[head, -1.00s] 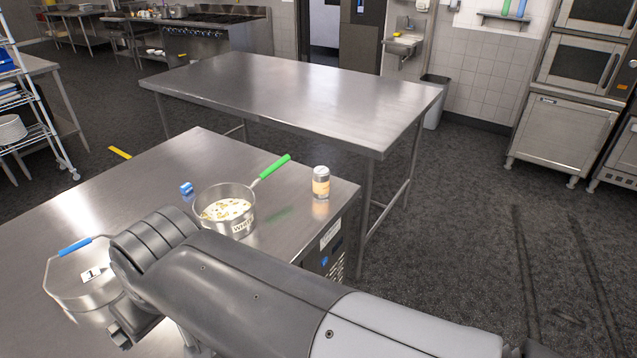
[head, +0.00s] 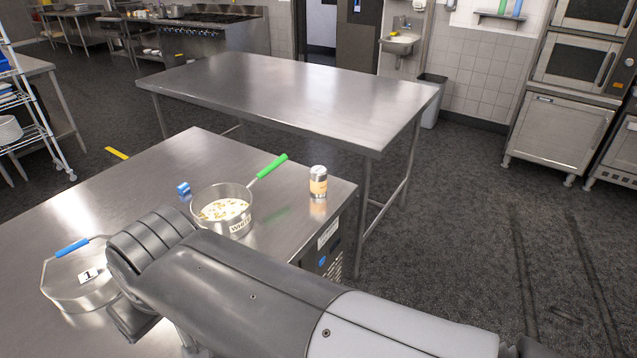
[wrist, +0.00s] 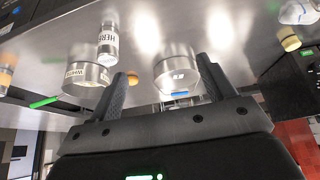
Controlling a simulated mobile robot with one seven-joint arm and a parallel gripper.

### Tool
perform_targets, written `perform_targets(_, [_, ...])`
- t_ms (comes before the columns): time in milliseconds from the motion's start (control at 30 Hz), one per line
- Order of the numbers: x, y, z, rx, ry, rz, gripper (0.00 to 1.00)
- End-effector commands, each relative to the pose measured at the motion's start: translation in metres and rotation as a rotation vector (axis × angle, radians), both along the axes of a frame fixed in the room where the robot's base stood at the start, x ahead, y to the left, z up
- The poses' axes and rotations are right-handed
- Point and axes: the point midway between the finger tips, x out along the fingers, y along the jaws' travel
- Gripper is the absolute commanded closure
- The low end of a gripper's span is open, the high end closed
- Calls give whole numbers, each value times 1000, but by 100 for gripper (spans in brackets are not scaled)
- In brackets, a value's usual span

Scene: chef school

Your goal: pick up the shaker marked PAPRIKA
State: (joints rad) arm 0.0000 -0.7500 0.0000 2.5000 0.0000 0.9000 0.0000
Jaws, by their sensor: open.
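A small shaker with a grey top and an orange label (head: 318,182) stands upright near the far right corner of the near steel counter (head: 190,150); its lettering is too small to read. A similar orange-labelled thing (wrist: 6,72) is cut off at the left edge of the wrist view. A shaker whose label begins HERB (wrist: 108,42) shows in the wrist view, left of my gripper's fingers. No label reading PAPRIKA is legible. My gripper (wrist: 163,70) is open, with nothing held between its fingers. In the head view my arm hides most of it.
A green-handled pot with a WHITE label (head: 222,212) holds pale food beside the orange-labelled shaker. A blue-handled pan marked 1 (head: 75,288) is at the left. A small blue object (head: 184,188) lies behind the pot. A bare steel table (head: 290,95) stands beyond.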

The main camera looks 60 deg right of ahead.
Motion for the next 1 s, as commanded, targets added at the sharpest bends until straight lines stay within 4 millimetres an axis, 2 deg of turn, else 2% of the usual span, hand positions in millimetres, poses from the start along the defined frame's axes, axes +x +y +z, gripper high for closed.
perform_targets(133, [6, -4, 3, 33, 5, -53, 25])
perform_targets(267, [29, -21, 12, 150, 23, -252, 25])
perform_targets(467, [82, -78, 26, 421, 51, -757, 25])
perform_targets(567, [105, -115, 29, 551, 56, -1021, 25])
perform_targets(733, [137, -188, 27, 758, 46, -1471, 25])
perform_targets(867, [153, -252, 18, 906, 17, -1815, 25])
perform_targets(1000, [159, -325, 5, 1058, -38, -2181, 25])
